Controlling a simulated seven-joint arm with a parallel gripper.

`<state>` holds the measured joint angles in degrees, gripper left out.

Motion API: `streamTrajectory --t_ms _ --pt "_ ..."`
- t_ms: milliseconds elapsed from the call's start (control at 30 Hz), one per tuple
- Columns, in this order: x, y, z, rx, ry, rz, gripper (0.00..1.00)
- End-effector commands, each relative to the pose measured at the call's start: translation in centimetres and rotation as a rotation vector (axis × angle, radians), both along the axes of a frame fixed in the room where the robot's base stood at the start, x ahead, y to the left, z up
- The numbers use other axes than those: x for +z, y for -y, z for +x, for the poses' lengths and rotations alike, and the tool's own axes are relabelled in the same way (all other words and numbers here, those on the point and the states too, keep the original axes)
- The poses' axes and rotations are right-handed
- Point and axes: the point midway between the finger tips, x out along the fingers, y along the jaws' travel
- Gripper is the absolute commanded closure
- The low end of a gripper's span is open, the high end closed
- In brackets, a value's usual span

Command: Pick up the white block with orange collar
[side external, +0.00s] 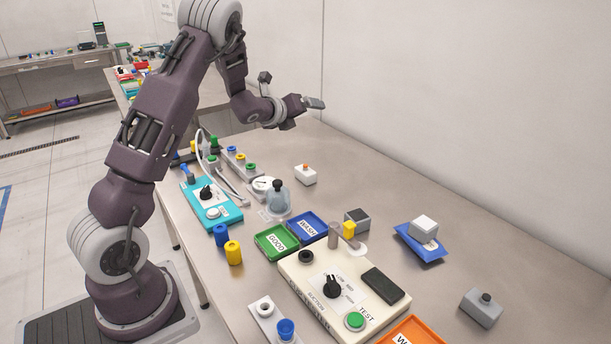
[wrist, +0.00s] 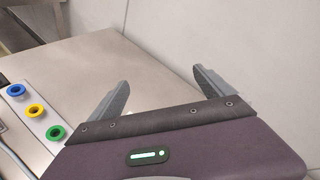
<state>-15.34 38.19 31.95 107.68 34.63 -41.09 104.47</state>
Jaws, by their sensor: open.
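The white block with the orange collar (side external: 306,176) sits upright on the metal table in the side view, right of the row of coloured rings. Its small orange top faces up. My gripper (side external: 290,92) is above and behind the block in that picture, clear of the table and touching nothing. In the wrist view my gripper (wrist: 161,78) has its two grey fingers spread wide, with only table and wall between and beyond them.
A strip with blue, yellow and green rings (wrist: 35,110) lies left of my gripper. A glass dome (side external: 278,198), green tray (side external: 277,240), blue tray (side external: 307,226) and cream control box (side external: 320,290) stand nearer the camera. A wall bounds the table behind; bare table surrounds the block's right side.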

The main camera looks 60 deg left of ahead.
Motion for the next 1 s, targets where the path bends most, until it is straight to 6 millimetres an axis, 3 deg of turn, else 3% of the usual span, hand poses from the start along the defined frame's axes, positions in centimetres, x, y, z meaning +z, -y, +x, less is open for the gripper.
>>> streamTrajectory --t_ms 33,133,300,500,667,900,1000 --pt "-3.2 -1.1 0.5 -0.106 -0.066 0.142 0.08" --pt "-7.8 -1.6 0.7 -0.321 -0.153 0.385 0.08" --pt "-11.6 -1.1 0.3 -0.484 -0.195 0.539 0.08" --pt "-16.1 -1.0 0.2 -0.489 -0.195 0.542 0.08" --pt "-18.0 -1.0 0.5 -0.488 -0.192 0.544 0.08" --pt "-19.6 -1.6 4.2 -0.488 -0.190 0.545 0.08" --pt "-19.8 -1.8 4.9 -0.486 -0.191 0.543 0.08"
